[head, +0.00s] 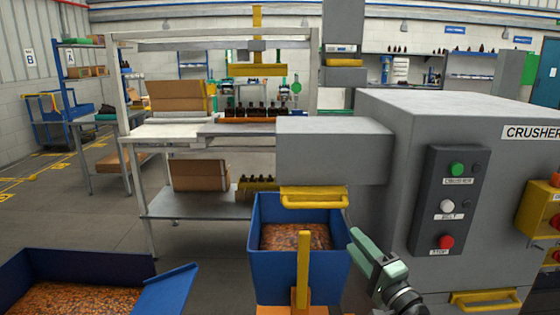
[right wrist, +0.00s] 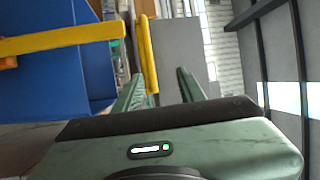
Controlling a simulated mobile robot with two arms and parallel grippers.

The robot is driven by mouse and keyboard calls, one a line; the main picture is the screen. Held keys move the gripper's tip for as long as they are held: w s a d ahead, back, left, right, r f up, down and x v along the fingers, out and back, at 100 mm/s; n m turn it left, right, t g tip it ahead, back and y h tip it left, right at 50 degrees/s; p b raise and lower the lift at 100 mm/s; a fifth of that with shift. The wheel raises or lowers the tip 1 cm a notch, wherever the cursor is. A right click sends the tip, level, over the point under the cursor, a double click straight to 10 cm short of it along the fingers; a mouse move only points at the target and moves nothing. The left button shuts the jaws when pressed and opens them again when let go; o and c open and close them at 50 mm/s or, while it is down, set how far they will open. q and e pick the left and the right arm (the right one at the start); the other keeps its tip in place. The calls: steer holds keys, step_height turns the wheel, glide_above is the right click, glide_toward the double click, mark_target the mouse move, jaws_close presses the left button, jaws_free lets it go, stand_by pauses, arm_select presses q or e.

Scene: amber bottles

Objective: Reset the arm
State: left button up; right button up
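My right gripper (head: 358,243) is pale green and sits in front of the grey crusher machine (head: 400,115), just right of the blue bin (head: 268,273). In the right wrist view its two fingers (right wrist: 160,78) stand apart, with nothing held between them. A yellow bar (right wrist: 148,55) shows between and beyond the fingers; I cannot tell how far off it is. The blue bin (right wrist: 50,80) fills the left of that view. My left gripper is not in view.
The bin holds brown fragments under the machine's yellow-edged outlet (head: 314,198). A yellow upright post (head: 304,265) stands before it. Another blue bin (head: 85,262) is at lower left. Amber bottles (head: 255,108) stand on the bench behind. Open floor (head: 75,215) lies left.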

steer(key=s+d+f+n+g+h, duration=0.1)
steer(key=d+f+n+g+h, duration=0.2)
steer(key=f, duration=2)
steer(key=s+d+f+n+g+h, duration=0.1)
steer(key=s+f+g, duration=0.1)
steer(key=s+f, duration=0.35)
steer(key=s+f+n+g+h+p, duration=0.1)
steer(key=s+f, duration=0.1)
steer(key=f, duration=0.7)
steer(key=s+d+f+n+g+h, duration=0.1)
steer(key=s+f+g, duration=0.1)
steer(key=s+f, duration=0.35)
steer(key=s+f+n+g+h, duration=0.1)
steer(key=s+f+n+g, duration=0.35)
steer(key=s+f, duration=1.35)
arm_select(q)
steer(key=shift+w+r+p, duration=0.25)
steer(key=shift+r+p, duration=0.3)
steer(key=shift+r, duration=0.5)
arm_select(e)
steer(key=s+f+n+g, duration=0.2)
steer(key=s+f, duration=0.1)
steer(key=s, duration=0.9)
steer(key=s+f+n+g, duration=0.2)
steer(key=s+f+g, duration=0.1)
steer(key=s, duration=1)
steer(key=shift+d+f+n+h, duration=0.2)
steer(key=shift+n+h, duration=0.15)
steer(key=shift+h, duration=0.05)
